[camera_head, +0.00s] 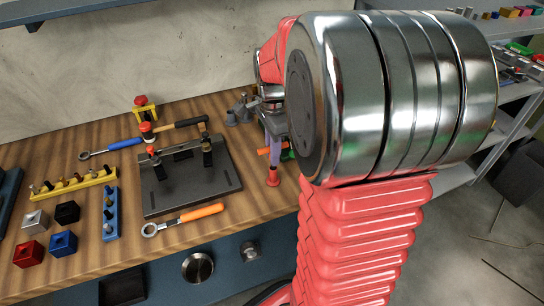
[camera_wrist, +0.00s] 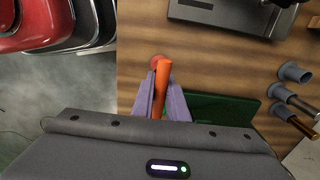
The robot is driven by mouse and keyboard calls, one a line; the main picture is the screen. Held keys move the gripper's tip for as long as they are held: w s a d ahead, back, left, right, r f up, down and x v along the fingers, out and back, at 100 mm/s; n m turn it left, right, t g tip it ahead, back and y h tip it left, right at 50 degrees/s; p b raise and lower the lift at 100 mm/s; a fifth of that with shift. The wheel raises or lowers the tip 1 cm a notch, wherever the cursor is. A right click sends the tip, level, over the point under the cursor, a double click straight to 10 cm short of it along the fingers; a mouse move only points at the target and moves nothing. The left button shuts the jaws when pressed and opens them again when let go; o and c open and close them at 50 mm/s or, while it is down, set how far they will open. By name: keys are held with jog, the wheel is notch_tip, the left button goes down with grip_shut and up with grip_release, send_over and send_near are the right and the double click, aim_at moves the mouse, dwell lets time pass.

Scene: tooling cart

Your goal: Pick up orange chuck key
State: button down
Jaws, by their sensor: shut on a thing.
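The orange chuck key (camera_wrist: 161,88) is between the purple fingers of my gripper (camera_wrist: 161,92) in the wrist view. My gripper is shut on it. In the head view my gripper (camera_head: 275,150) points down over the right part of the bench, and an orange bar of the key (camera_head: 263,152) sticks out to its left. A red round piece (camera_wrist: 157,60) shows at the key's far end, and below the fingers in the head view. I cannot tell whether the key touches the bench. My arm hides part of this area.
A dark fixture plate (camera_head: 190,186) stands left of my gripper. An orange-handled ratchet wrench (camera_head: 185,219) lies in front of it. A green thing (camera_wrist: 222,108) and grey holders (camera_wrist: 292,72) are right of my gripper in the wrist view. The bench edge is close on the left there.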

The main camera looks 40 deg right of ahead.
jog(key=shift+r, duration=0.1)
notch_tip(320, 180, up, 10)
jog(key=shift+f, duration=0.1)
dwell(0.3)
jog(key=c, duration=2.3)
grip_release()
grip_shut()
